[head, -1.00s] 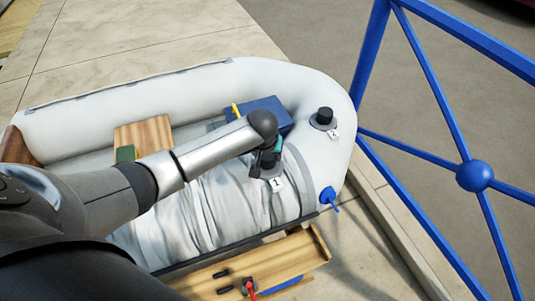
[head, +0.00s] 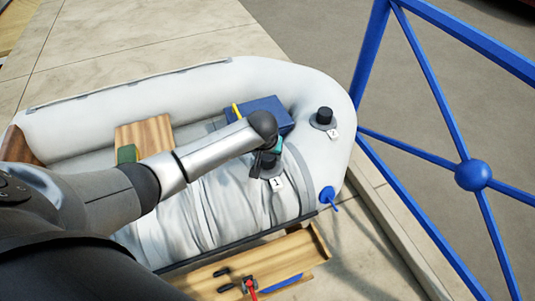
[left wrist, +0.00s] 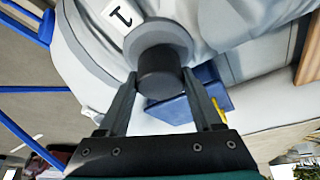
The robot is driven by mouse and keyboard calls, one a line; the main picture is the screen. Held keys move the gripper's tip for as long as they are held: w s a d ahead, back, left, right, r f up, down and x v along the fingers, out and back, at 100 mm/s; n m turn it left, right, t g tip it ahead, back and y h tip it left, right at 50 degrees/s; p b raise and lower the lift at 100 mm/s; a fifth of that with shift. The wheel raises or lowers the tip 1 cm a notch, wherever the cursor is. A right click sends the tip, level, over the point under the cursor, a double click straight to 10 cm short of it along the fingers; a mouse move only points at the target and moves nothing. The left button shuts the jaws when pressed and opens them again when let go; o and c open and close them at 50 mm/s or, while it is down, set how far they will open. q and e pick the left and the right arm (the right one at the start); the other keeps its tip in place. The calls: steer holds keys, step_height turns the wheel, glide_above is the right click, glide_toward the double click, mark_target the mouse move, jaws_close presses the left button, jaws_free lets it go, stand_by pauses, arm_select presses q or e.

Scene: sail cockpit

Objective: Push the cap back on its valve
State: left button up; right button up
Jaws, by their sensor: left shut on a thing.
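A black cap (left wrist: 160,76) is between the two fingers of my left gripper (left wrist: 158,88) in the left wrist view, and the gripper is shut on it. The cap is at the grey round valve base (left wrist: 172,32) marked with a white "1" tag (head: 277,184). Whether it is fully seated I cannot tell. In the head view my left gripper (head: 265,168) is over this valve on the near tube of the grey inflatable boat (head: 75,105), and it partly hides the cap. A second valve with a black cap (head: 324,115) and its own tag is on the bow. My right gripper is not in view.
A blue box (head: 258,112) with a yellow item lies inside the boat behind my gripper. A wooden tray (head: 205,288) with a red-handled tool (head: 250,287) stands in front. A blue cone (head: 327,194) is at the bow. A blue railing (head: 440,105) stands to the right.

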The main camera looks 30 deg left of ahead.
arm_select(q)
steer(key=shift+p, duration=0.4)
steer(key=shift+f+b, duration=0.35)
steer(key=shift+f, duration=0.25)
stand_by(0.3)
steer(key=o, duration=1.2)
steer(key=p+v, duration=1.1)
steer(key=p, duration=0.4)
stand_by(0.3)
